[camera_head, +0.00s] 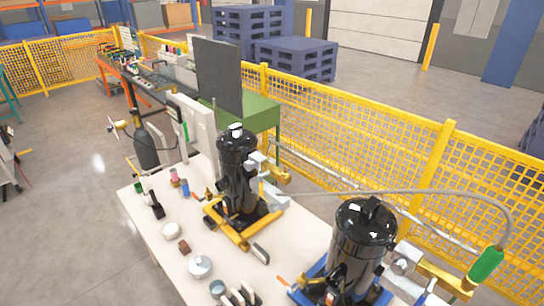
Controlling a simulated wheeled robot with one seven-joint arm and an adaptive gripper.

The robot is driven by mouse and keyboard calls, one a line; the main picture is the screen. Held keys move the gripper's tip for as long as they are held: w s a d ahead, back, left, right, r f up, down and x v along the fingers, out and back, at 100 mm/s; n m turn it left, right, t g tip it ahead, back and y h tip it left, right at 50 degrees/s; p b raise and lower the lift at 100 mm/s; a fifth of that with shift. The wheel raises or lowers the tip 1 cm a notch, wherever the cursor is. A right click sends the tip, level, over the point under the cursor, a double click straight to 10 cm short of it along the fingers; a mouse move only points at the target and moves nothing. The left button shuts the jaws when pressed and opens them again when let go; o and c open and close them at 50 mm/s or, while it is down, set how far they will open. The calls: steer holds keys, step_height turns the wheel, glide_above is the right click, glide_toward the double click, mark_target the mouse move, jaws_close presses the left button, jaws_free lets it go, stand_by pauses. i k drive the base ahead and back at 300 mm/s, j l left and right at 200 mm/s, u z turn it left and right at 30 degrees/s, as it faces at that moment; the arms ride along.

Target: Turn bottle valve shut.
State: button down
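A dark grey gas bottle (147,150) stands upright at the left end of the white table. A small brass-coloured fitting (119,125) with thin dark parts shows just left of the bottle's upper part. It may be the bottle valve, but it is too small to tell whether it is open or shut. A thin dark hose or cable loops by the bottle's right side. My gripper is not in view.
The white table (185,238) carries a black compressor (238,165) on a yellow frame, another (362,240) on a blue frame, and several small parts. A yellow mesh fence (350,140) runs behind. Bare floor (70,190) lies left of the table.

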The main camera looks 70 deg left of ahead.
mark_target(133, 110)
steer(key=u, duration=3.4)
steer(key=i+j+u, duration=0.1)
steer(key=i+u, duration=0.4)
steer(key=i, duration=1.9)
steer(key=i+z, duration=0.1)
steer(key=i, duration=0.4)
steer(key=i+j+z, duration=0.15)
steer(key=i, duration=0.35)
steer(key=i+z, duration=0.1)
steer(key=i, duration=0.4)
steer(key=i+j+z, duration=0.15)
steer(key=i, duration=0.35)
steer(key=i+j+z, duration=0.2)
steer(key=i+j, duration=0.05)
steer(key=i, duration=0.05)
